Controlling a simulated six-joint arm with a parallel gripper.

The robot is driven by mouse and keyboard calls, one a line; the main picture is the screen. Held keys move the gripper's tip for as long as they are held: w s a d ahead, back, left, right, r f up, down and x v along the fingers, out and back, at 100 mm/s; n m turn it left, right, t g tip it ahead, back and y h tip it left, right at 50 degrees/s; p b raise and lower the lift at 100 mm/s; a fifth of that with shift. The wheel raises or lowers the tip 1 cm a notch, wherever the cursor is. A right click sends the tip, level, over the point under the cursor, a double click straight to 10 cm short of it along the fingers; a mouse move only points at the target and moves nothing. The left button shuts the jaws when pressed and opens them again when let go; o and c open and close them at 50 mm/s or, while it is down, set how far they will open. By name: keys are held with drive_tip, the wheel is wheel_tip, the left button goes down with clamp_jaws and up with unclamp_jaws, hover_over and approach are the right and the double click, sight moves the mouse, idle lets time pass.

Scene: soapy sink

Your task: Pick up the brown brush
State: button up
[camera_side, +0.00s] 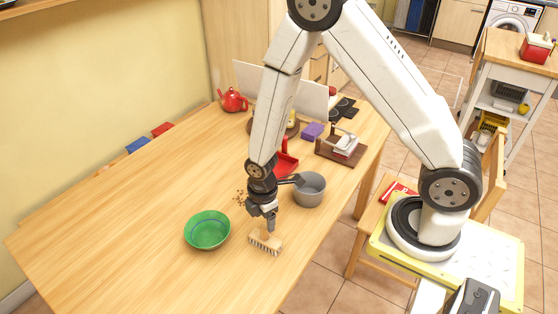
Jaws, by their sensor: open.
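The brown brush (264,243) lies on the wooden table with its light bristles along the front edge. My gripper (263,222) points down directly above the brush, with its open fingertips close to the top of the brush's back. I cannot tell whether the fingers touch the brush. The fingers cover part of its top.
A green bowl (208,231) stands just left of the brush. A grey pot (309,190) stands behind it to the right, and a red dustpan (287,164) lies farther back. Crumbs (240,198) lie behind the bowl. The left part of the table (110,230) is clear.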

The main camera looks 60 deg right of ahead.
sight(265, 225)
drive_tip(key=shift+f, duration=2.1)
clamp_jaws()
